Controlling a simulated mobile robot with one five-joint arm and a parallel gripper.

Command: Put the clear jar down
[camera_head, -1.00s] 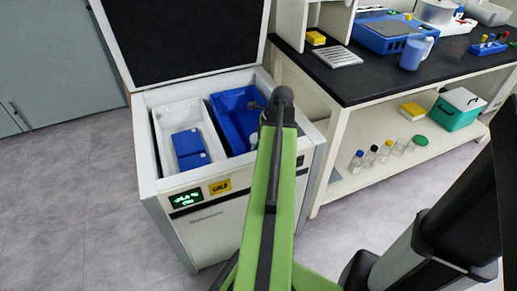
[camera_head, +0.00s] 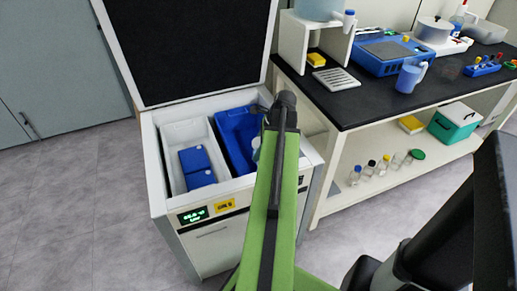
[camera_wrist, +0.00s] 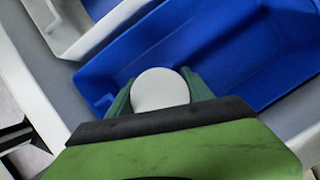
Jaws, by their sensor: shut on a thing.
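The clear jar shows in the wrist view as a round white top (camera_wrist: 160,88) between the two green fingers of my gripper (camera_wrist: 160,94). My gripper is shut on it. Below is a blue bin (camera_wrist: 235,45) inside the open chest. In the head view a pale bit of the jar (camera_head: 256,142) shows just left of my green arm, at the blue bin (camera_head: 232,125). My arm hides most of the jar and gripper there. I cannot tell whether the jar touches the bin floor.
The chest (camera_head: 165,205) stands open with its dark-lined lid raised. A white bin (camera_head: 172,140) with blue containers (camera_head: 196,166) sits left of the blue bin. A black-topped bench (camera_head: 350,95) stands to the right, with several jars on its lower shelf (camera_head: 350,200).

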